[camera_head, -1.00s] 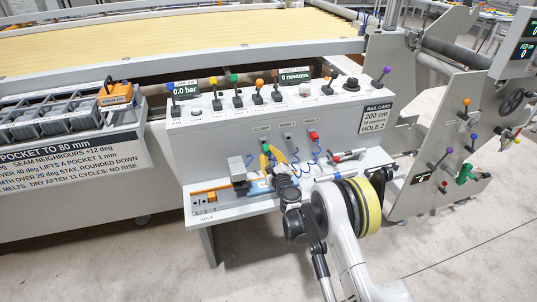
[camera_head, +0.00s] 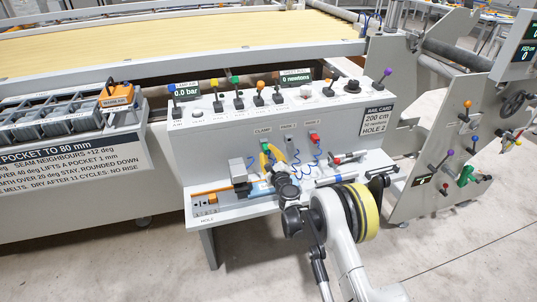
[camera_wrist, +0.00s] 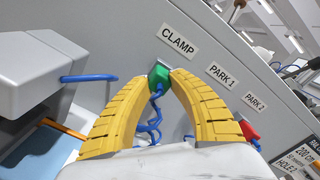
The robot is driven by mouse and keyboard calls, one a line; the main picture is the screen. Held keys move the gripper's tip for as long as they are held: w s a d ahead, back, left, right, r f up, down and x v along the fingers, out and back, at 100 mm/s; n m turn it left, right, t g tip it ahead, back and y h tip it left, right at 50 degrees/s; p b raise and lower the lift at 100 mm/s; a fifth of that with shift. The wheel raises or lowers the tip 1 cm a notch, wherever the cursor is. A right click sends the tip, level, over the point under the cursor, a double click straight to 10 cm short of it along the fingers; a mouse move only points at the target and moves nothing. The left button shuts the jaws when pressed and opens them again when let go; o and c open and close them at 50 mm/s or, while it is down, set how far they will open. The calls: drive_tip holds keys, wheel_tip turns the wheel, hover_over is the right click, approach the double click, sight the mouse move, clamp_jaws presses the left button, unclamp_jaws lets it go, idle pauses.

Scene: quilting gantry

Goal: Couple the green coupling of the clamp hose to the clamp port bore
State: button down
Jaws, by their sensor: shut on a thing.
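The green coupling (camera_wrist: 158,77) is pinched between the yellow fingertips of my gripper (camera_wrist: 160,74), directly below the CLAMP label (camera_wrist: 178,40) in the wrist view. It also shows as a small green spot (camera_head: 267,147) at the panel in the head view, with my gripper (camera_head: 268,152) around it. The blue clamp hose (camera_wrist: 154,120) hangs in coils behind the fingers. The coupling is at or very close to the panel face. The clamp port bore is hidden behind it, so I cannot tell whether the coupling is seated.
A red coupling (camera_wrist: 250,131) sits below the PARK 2 label (camera_wrist: 255,102), to the right. A grey block (camera_wrist: 45,75) stands left of my fingers, with a blue tube (camera_wrist: 88,78) beside it. Levers (camera_head: 238,98) line the console top. A red-handled tool (camera_head: 347,156) lies on the right of the shelf.

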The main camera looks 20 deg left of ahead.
drive_tip(key=shift+w+a, duration=0.15)
drive_tip(key=shift+w, duration=0.15)
drive_tip(key=shift+w+a, duration=0.1)
drive_tip(key=c, duration=1.1)
unclamp_jaws()
drive_tip(key=v, duration=1.2)
